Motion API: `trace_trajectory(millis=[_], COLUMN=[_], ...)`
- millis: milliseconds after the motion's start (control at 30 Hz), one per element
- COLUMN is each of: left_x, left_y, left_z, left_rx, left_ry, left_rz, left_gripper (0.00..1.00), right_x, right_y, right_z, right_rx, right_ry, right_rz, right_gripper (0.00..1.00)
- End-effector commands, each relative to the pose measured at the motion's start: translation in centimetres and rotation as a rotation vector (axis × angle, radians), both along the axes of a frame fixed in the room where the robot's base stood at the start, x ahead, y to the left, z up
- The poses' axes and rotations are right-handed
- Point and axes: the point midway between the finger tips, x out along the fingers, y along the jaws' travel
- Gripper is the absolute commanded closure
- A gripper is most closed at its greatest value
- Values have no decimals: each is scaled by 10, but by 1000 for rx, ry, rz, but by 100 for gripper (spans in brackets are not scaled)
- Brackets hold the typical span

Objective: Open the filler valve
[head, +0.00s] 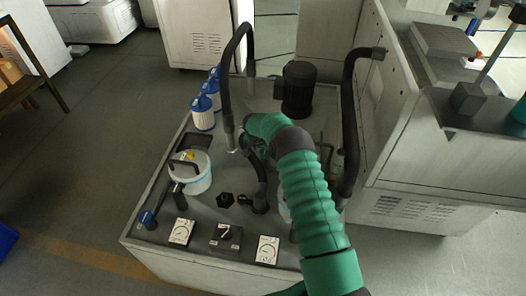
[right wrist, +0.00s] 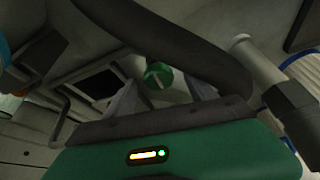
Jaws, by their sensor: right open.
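A green round knob (right wrist: 158,75) with a pale bar across its face shows in the right wrist view, ahead of my right gripper (right wrist: 161,95). The gripper is open, with one finger to each side of the knob's place in the picture and no visible contact. In the head view my green right arm reaches over the machine top and hides much of the hand. A blue-handled lever (head: 147,218) is at the top's front left corner. No label shows which fitting is the filler valve. My left gripper is out of view.
Black hoses (head: 224,85) arch over the machine top (head: 150,195). A lidded white bucket (head: 197,180), blue-capped filters (head: 203,113), a dark motor (head: 299,88), gauges (head: 181,231) and a switch box (head: 226,236) crowd it. A tall cabinet wall (head: 385,110) stands at right.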

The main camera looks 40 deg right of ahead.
Motion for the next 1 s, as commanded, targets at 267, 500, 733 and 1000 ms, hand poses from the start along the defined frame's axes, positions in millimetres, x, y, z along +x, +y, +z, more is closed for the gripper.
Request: trace_trajectory(millis=[267,500,733,1000], left_x=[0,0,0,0], left_y=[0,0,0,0], left_z=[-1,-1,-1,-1], left_rx=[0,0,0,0], left_ry=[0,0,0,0], left_rz=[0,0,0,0], left_gripper=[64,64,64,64], right_x=[2,2,2,2], right_y=[-4,-3,-3,-3], right_z=[-10,-9,-9,-10], right_rx=[0,-2,0,1], right_ry=[1,1,0,0], right_rz=[0,1,0,7], right_gripper=[35,55,85,97])
